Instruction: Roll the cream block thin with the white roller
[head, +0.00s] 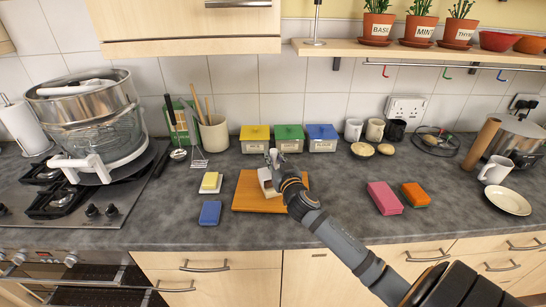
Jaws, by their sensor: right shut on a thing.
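A wooden board (245,199) lies on the worktop near the middle. My right gripper (274,160) reaches over the board from the lower right. It is shut on a small white thing (266,182), which looks like the white roller, at or just above the board. The gripper and arm hide part of it. I cannot make out the cream block apart from it; it may be hidden beneath or behind. My left gripper is not in view.
Left of the board are a yellow-and-white sponge (210,182) and a blue sponge (210,213). Pink (384,198) and orange (415,195) blocks lie to the right. Yellow (254,139), green (289,138) and blue (322,138) boxes stand behind. A hob (60,195) is far left.

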